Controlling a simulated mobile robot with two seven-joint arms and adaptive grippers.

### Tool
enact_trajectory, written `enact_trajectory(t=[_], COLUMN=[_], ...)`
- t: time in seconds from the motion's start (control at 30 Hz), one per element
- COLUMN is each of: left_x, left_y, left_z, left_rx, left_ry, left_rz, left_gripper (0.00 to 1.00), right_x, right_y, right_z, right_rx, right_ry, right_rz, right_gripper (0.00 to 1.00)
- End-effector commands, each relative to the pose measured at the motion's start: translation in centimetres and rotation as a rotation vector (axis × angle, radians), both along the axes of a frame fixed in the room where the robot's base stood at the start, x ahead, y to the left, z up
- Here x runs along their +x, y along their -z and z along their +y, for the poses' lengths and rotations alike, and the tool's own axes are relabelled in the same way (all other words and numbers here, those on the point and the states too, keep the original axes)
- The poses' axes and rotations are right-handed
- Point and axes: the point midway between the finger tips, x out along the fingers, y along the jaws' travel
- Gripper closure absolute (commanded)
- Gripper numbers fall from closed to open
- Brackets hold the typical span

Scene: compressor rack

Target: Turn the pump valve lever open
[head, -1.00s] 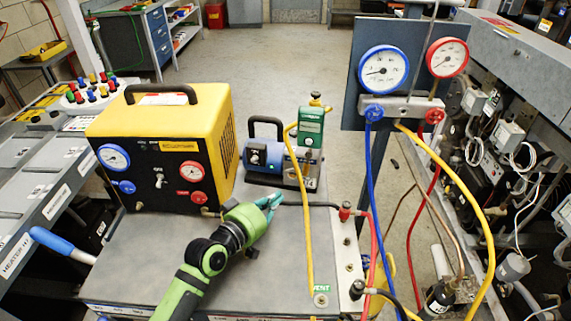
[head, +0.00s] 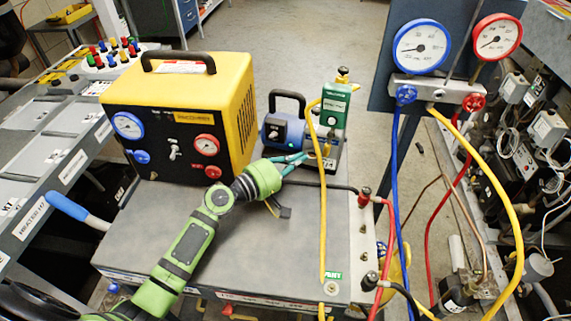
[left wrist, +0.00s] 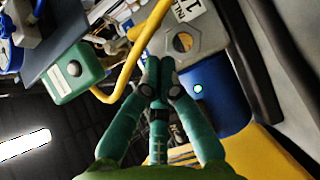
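The blue pump (head: 284,132) stands at the back of the grey cart top, right of the yellow unit, with a black carry handle. Its blue body also shows in the left wrist view (left wrist: 215,98). I cannot make out the valve lever; my fingers may hide it. My left gripper (head: 303,159) is at the front of the pump, its teal fingers pointing right toward the pump fittings. In the left wrist view, the fingertips (left wrist: 160,75) lie close together beside the pump's grey face. Whether they hold anything is unclear. My right gripper is not in view.
A green box (head: 335,106) stands at the pump's right, with a yellow hose (head: 322,215) running down past it. The yellow recovery unit (head: 235,115) is on the left. Gauges (head: 421,46) and several hoses crowd the right. The cart top's front (head: 250,255) is clear.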

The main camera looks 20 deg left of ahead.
Motion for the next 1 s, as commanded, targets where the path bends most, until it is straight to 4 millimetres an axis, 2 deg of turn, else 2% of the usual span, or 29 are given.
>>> enact_trajectory(t=[0.13,0.3,0.7,1.0], left_x=[2.1,3.2,3.4,3.6], left_y=[0.2,0.3,0.3,1.0], left_z=[-1.3,-2.0,-2.2,-3.5], left_rx=[0.001,0.002,0.002,-0.085], left_ry=[-0.001,-0.002,-0.001,0.0], left_rz=[-0.002,-0.001,-0.001,-0.004], left_gripper=[1.0,1.0,1.0,1.0], right_x=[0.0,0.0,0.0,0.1], right_y=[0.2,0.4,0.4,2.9], right_z=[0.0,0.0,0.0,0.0], right_rx=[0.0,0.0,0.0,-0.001], right_ry=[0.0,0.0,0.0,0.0], right_rz=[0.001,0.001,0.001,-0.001], right_gripper=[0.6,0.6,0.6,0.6])
